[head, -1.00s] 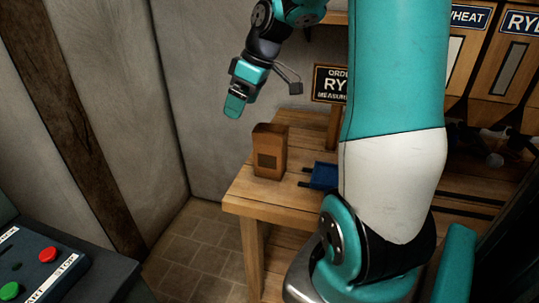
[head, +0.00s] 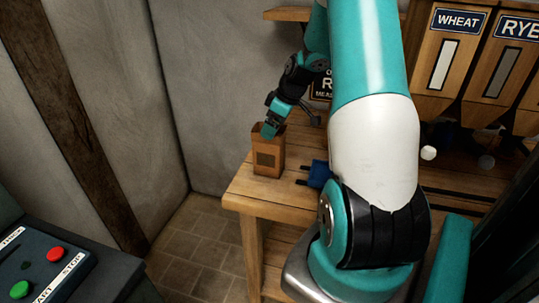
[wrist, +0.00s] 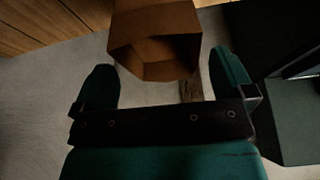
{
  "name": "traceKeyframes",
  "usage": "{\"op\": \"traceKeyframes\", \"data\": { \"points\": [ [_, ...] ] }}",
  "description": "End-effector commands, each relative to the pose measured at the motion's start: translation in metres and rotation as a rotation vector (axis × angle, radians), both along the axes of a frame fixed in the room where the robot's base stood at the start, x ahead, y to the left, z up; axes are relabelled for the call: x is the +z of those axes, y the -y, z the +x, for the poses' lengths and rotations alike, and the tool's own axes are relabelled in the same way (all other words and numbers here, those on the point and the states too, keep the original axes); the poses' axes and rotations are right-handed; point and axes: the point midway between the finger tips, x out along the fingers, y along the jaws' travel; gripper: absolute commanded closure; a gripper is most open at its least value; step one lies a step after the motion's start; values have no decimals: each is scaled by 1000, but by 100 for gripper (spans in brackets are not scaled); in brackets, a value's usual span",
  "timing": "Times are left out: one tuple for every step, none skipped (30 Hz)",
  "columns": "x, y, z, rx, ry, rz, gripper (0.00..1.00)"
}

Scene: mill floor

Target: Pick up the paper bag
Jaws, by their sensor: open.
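The paper bag (head: 267,158) is brown with a dark square label and stands upright on the wooden table's left end. In the wrist view the open-topped paper bag (wrist: 155,42) is ahead of the fingertips, and I look into its empty-looking inside. My gripper (head: 268,131) is at the bag's top rim in the head view. In the wrist view my gripper (wrist: 165,75) is open, its two teal fingers spread wide with the bag's near rim roughly between their tips. I cannot tell whether a finger touches the bag.
The wooden table (head: 245,196) has a blue scoop-like object (head: 318,173) right of the bag. Wheat and rye bins (head: 445,60) stand at the back right. A dark control panel (head: 45,262) with buttons is at the lower left. A plastered wall rises close behind the table.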

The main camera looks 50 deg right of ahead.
Motion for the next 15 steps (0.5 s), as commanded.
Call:
{"op": "traceKeyframes", "data": {
  "points": [
    [-2, -1, 1, 0, -1, 1, 0],
    [-4, -1, 1, 0, -1, 1, 0],
    [-6, -1, 2, -1, -1, 1, 0],
    [-9, -1, 2, 0, -2, 2, 0],
    [-13, -2, 3, 1, -3, 3, 0],
    [-18, -3, 3, 0, -4, 3, 0],
    [-23, -3, 4, 0, -5, 5, 0],
    [-27, -3, 5, 0, -4, 4, 0],
    [-34, -4, 6, 0, -5, 5, 0],
    [-38, -5, 8, 2, -2, 3, 0],
    [-42, -5, 10, 2, -3, 4, 0],
    [-46, -5, 12, 0, -2, 3, 0],
    [-49, -6, 12, 0, -2, 2, 0],
    [-51, -6, 13, 0, -2, 2, 0],
    [-53, -6, 14, -1, -1, 1, 0]
  ]
}}
